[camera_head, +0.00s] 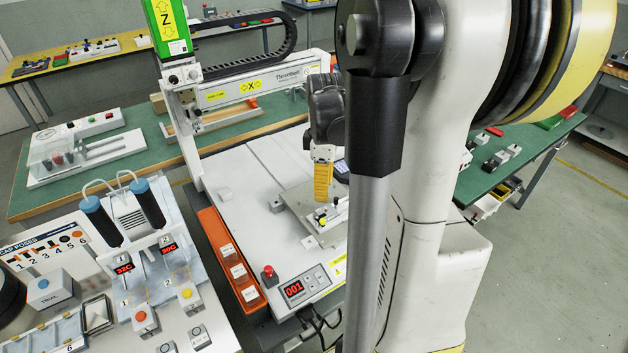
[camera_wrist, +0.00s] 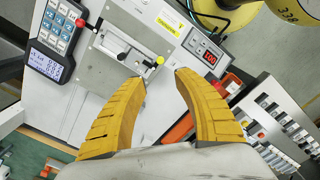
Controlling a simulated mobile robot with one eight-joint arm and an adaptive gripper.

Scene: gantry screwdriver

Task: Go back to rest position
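My gripper (camera_head: 322,190) has yellow fingers pointing down over the gantry machine (camera_head: 258,180), in front of its X beam. In the wrist view my gripper (camera_wrist: 163,80) has its two ribbed fingers apart, with nothing between them. Beyond the fingertips is a grey fixture plate (camera_wrist: 105,63) with a metal clamp (camera_wrist: 122,47) and a small yellow knob (camera_wrist: 160,60). In the head view the plate (camera_head: 296,204) lies below my gripper, partly hidden by my arm. I cannot tell how high the fingertips are above it.
A handheld keypad (camera_wrist: 58,38) lies beside the plate. A red button (camera_head: 268,271), a 001 display (camera_head: 294,289) and an orange bin strip (camera_head: 228,256) line the machine's front and left. The green Z column (camera_head: 168,29) rises behind.

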